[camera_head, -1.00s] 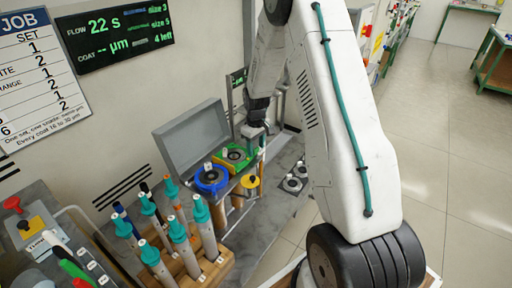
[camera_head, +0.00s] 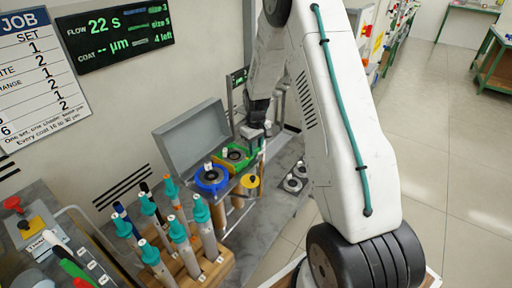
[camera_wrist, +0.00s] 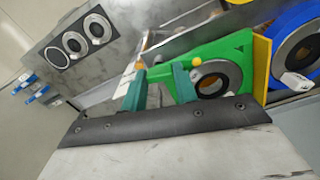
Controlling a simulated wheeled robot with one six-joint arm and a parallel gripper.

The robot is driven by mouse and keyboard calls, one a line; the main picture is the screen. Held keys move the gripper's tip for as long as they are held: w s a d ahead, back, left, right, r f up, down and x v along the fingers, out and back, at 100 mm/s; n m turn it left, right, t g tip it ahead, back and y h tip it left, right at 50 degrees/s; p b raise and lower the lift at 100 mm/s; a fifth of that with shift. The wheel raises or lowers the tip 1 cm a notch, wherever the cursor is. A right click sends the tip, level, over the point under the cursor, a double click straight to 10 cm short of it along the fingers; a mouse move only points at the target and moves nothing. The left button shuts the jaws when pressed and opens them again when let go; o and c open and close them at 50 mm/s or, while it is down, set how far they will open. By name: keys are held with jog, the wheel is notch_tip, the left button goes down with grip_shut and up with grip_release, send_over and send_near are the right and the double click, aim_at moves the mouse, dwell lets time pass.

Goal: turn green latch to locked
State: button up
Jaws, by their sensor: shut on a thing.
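The green latch (camera_head: 236,153) is a flat green piece with a dark-centred ring, at the far end of the bench beside the blue ring piece (camera_head: 211,178). In the wrist view the green latch (camera_wrist: 232,45) fills the upper middle, with a yellow ball near its ring. My gripper (camera_head: 254,132) is down at the latch's far end. In the wrist view the teal fingers of my gripper (camera_wrist: 160,75) stand either side of the green part, shut on it. The exact contact and the latch's lock marking are not clear.
A grey open lid (camera_head: 190,138) stands behind the latch. A yellow round piece (camera_head: 249,182) sits in front. Several teal-topped rods (camera_head: 178,230) stand in a wooden rack nearer me. Dark-ringed discs (camera_head: 293,183) lie at the right on the bench.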

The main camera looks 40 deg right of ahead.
jog(key=m, duration=0.4)
jog(key=shift+m, duration=1.6)
jog(key=o, duration=1)
jog(key=shift+r, duration=0.15)
notch_tip(320, 180, up, 8)
jog(key=shift+f, duration=0.2)
